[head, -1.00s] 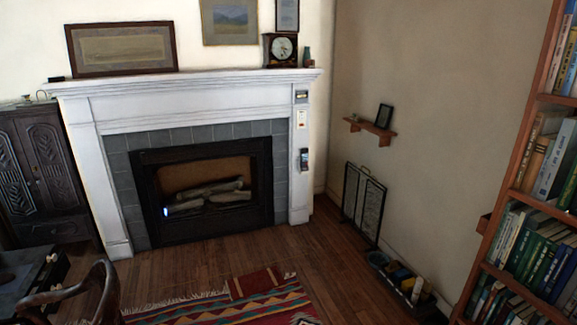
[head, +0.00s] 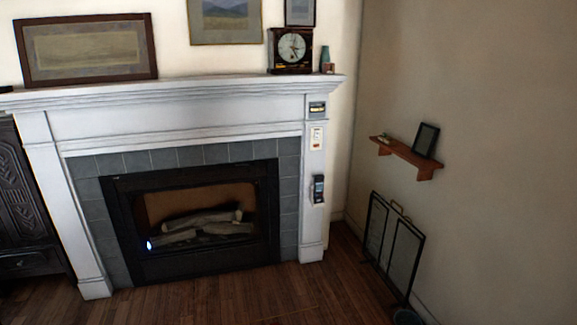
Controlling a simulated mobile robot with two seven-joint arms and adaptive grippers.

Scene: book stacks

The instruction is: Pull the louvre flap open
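I cannot make out a louvre flap for sure. A small dark and silver plate (head: 317,108) sits at the top of the white fireplace surround's right pillar (head: 313,228); it is too small to tell whether it has slats. Below it are a white plate (head: 316,138) and a dark wall-mounted device (head: 318,188). The black-framed fireplace (head: 190,268) holds logs (head: 205,228) and a small bluish light at its lower left. Neither of my grippers is in view.
Wooden floor (head: 270,305) is clear before the fireplace. A dark carved cabinet (head: 25,200) stands at the left. A folding screen (head: 392,250) leans by the right wall under a small wooden shelf (head: 405,155). A clock (head: 292,48) stands on the mantel (head: 170,92).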

